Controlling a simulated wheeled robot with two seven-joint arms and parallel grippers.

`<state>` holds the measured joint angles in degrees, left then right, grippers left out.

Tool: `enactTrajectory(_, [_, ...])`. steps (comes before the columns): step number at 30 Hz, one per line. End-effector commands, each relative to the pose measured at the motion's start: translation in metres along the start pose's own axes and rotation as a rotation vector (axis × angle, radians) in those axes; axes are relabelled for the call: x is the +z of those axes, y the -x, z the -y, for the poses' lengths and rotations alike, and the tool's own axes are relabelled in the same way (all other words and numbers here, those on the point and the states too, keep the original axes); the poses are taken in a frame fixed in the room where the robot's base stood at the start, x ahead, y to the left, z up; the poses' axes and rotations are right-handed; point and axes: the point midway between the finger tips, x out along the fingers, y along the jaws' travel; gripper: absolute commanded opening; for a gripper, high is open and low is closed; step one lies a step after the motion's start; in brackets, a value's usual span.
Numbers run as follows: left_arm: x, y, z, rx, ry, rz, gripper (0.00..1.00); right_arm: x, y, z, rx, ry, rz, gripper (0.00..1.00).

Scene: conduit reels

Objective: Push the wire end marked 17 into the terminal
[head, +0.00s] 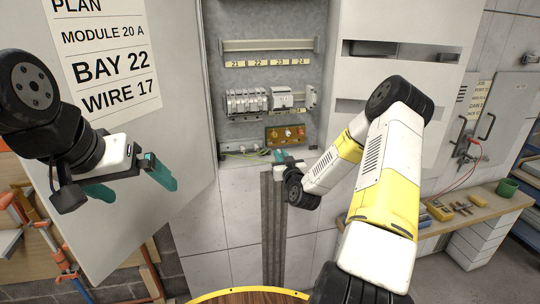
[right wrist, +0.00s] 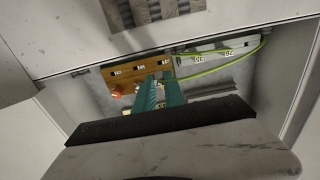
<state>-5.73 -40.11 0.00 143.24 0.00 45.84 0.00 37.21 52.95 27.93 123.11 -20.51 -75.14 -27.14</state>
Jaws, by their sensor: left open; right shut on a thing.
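A yellow-green wire (head: 243,153) lies low in the open cabinet; in the right wrist view it (right wrist: 215,66) runs to the fingers of my right gripper. My right gripper (head: 279,156) is shut on the wire's end, just below the orange terminal plate (head: 274,135). The right gripper (right wrist: 160,92) and terminal plate (right wrist: 125,75) also show in the right wrist view, the fingertips close to the plate's edge. The tip is hidden between the fingers; I cannot read a 17 on it or tell whether it touches a terminal. My left gripper (head: 130,181) is open and empty, before the cabinet door.
The open door (head: 150,200) carries a plan sheet (head: 105,50) reading Module 20 A, Bay 22, Wire 17. Modules (head: 246,101) sit above the terminal plate, under labels 21 to 24 (head: 265,62). A bench (head: 470,218) with a green cup (head: 507,187) stands right.

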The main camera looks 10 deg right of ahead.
Motion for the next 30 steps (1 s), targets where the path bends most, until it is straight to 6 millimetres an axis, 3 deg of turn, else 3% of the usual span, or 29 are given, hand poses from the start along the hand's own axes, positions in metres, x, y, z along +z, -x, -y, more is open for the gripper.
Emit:
enactTrajectory(15, [0.000,0.000,0.000,0.000,0.000,0.000,1.00,0.000,-0.043,0.001,0.000,0.000,-0.001,0.00])
enactTrajectory(30, [0.000,0.000,0.000,0.000,0.000,0.000,1.00,0.000,-0.051,0.001,0.000,0.000,-0.001,0.00])
